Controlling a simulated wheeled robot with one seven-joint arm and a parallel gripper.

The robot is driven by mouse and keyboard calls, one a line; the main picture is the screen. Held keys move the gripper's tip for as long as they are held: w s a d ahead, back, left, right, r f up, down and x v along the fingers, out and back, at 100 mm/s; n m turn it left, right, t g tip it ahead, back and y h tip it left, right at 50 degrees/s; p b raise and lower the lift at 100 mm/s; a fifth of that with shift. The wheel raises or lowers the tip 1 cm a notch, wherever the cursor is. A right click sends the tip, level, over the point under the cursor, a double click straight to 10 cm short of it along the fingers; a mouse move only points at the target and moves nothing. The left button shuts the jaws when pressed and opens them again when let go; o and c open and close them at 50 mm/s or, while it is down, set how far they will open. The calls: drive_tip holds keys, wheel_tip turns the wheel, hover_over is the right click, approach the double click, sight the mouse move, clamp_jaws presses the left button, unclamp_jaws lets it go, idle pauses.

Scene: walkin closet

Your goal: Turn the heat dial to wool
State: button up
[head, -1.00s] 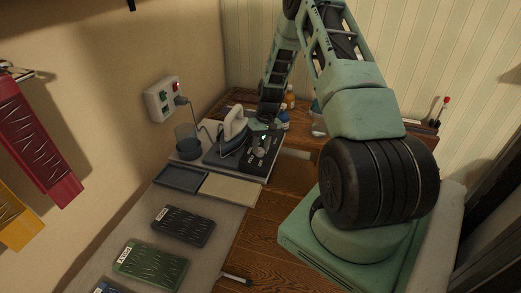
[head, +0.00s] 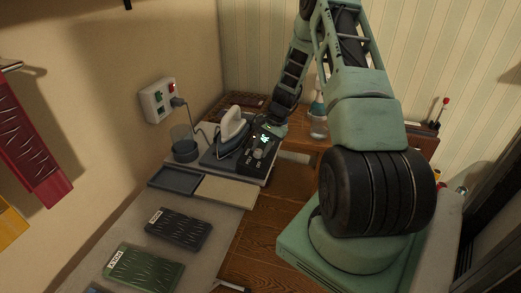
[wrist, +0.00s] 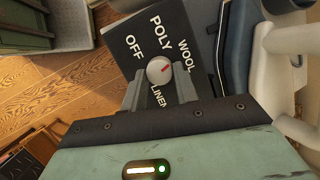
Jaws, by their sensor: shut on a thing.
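The black heat control box stands beside the iron in the head view (head: 247,166). In the wrist view its face (wrist: 130,42) carries the words OFF, POLY, WOOL and LINEN. In the head view my wrist comes down behind the box, and the fingers are hard to make out. The white-handled iron (head: 233,123) stands just left of the box.
The iron's cord runs to a wall socket (head: 158,100). A shallow blue tray (head: 174,181), a dark labelled pad (head: 179,229) and a green one (head: 145,267) lie in front. A clear bottle (head: 318,122) stands behind, near my arm.

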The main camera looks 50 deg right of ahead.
drive_tip(key=shift+s+m+t+b, duration=0.1)
drive_tip(key=shift+m+t+b, duration=0.35)
drive_tip(key=shift+m, duration=1.25)
drive_tip(key=o, duration=1)
drive_tip(key=shift+c, duration=0.2)
drive_tip(key=shift+d, duration=0.1)
drive_tip(key=b+v, duration=0.3)
drive_tip(key=v, duration=1.4)
drive_tip(key=shift+s, duration=0.25)
drive_tip(key=shift+r, duration=0.1)
